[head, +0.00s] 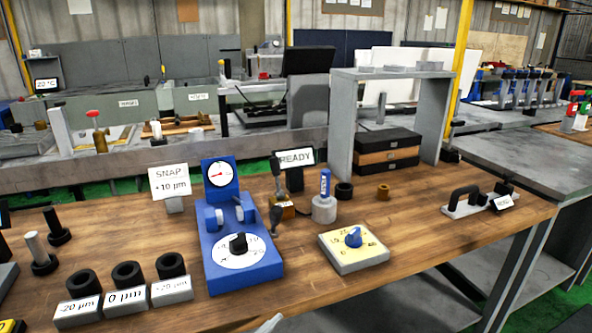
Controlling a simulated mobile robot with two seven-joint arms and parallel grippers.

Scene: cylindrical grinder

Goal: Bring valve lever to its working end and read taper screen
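A brass fitting with a red top (97,128) stands on the grey machine at the back left; I cannot tell whether it is the valve lever. A small screen reading READY (296,158) stands at the back of the wooden bench, behind a brass block (283,208) with a dark upright stem. A dark monitor (308,61) sits on the machine behind; its face shows no readable text. No screen is labelled taper. Neither of my grippers shows in the head view.
The wooden bench (420,232) holds a blue dial gauge device (240,265), a yellow-faced knob box (353,250), several labelled black rings, a snap sign (171,183) and a black-handled tool (465,200). A grey shelf (435,115) stands at the back right.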

